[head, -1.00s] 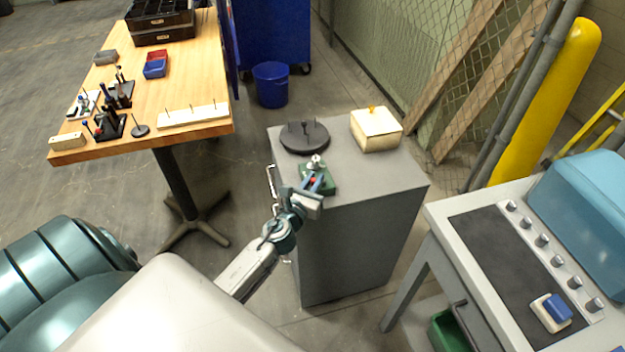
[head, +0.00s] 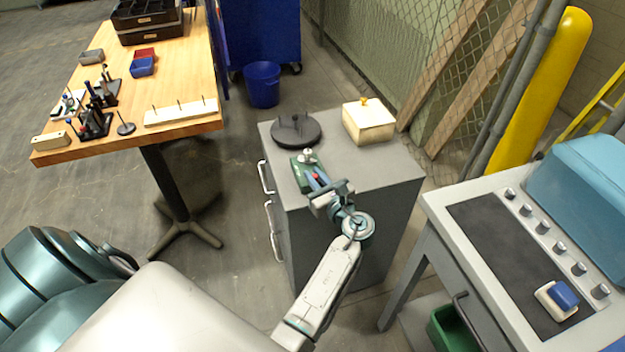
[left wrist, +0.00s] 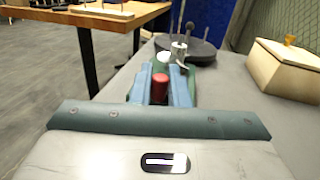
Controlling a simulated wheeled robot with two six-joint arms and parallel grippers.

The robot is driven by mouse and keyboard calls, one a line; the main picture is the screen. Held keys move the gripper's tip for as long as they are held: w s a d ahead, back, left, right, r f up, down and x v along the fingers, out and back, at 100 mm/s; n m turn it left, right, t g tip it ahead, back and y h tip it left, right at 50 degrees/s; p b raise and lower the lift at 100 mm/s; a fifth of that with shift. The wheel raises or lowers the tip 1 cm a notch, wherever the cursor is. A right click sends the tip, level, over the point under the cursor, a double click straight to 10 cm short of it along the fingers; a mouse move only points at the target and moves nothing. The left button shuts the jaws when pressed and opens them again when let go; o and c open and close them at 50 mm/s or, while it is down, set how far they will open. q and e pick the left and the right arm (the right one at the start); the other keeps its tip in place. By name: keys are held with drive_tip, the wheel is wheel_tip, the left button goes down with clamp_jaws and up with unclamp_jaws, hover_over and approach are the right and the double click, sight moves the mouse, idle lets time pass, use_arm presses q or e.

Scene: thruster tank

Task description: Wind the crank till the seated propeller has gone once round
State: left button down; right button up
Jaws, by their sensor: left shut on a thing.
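A small green device (head: 304,176) stands on the grey cabinet top, with a small metallic propeller (head: 308,155) upright at its far end. The propeller also shows in the left wrist view (left wrist: 179,47), just beyond my fingers. My left gripper (head: 318,181) reaches over the near end of the device. In the left wrist view, its blue fingers (left wrist: 160,86) are closed on a red crank knob (left wrist: 159,88), one finger on each side. The crank's arm is hidden under the gripper. My right gripper is out of view.
A dark round stand with pins (head: 296,131) is behind the device. A cream box with a yellow knob (head: 369,122) is at the back right of the cabinet top (head: 395,170). A wooden table (head: 180,75) is at left, a control console (head: 500,260) at right.

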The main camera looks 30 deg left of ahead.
use_arm(q)
drive_tip(key=shift+w+d+n+g+y+b, duration=0.15)
drive_tip(key=shift+n+g+y, duration=0.25)
drive_tip(key=shift+n+g, duration=0.35)
drive_tip(key=shift+w+d+n+g+y+b, duration=0.15)
drive_tip(key=shift+n+g+y, duration=0.35)
drive_tip(key=shift+g, duration=0.45)
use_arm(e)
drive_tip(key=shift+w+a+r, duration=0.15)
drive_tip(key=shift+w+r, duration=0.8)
use_arm(q)
drive_tip(key=c, duration=1.5)
unclamp_jaws()
drive_tip(key=shift+a, duration=0.1)
